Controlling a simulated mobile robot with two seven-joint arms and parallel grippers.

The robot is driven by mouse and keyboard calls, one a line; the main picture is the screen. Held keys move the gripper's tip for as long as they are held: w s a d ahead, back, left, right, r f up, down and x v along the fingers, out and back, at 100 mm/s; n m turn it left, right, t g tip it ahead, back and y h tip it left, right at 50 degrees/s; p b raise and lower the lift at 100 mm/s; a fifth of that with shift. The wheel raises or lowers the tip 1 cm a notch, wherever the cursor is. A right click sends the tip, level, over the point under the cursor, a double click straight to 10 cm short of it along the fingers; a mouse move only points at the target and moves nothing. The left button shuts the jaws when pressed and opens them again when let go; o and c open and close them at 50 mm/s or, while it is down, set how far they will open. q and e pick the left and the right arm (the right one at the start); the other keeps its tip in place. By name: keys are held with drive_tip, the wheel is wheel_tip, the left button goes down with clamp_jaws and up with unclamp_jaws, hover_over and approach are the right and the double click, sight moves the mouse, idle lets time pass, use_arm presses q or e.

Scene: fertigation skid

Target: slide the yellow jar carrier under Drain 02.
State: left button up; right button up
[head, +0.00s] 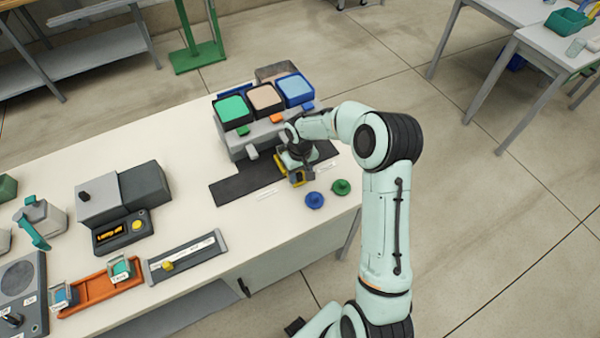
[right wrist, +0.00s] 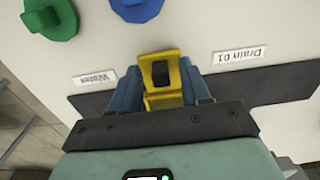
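The yellow jar carrier (right wrist: 161,70) is between the two fingers of my right gripper (right wrist: 160,88) in the right wrist view. The fingers lie close against both its sides, and no gap shows. In the head view the carrier (head: 281,171) is partly hidden under my right gripper (head: 296,172), at the right part of the dark strip (head: 232,190). The wrist view shows a "Water" label (right wrist: 95,79) on one side of the carrier and a "Drain 01" label (right wrist: 239,57) on the other. I cannot read a Drain 02 label. My left gripper is not in view.
The grey dispenser block (head: 237,143) stands behind the strip, with green, beige and blue topped bins. A blue knob (head: 315,200) and a green knob (head: 341,187) sit near the table's right edge. The strip's left part is bare.

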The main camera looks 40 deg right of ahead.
drive_tip(key=shift+r, duration=0.1)
wheel_tip(320, 180, up, 13)
drive_tip(key=shift+p, duration=0.3)
idle(0.7)
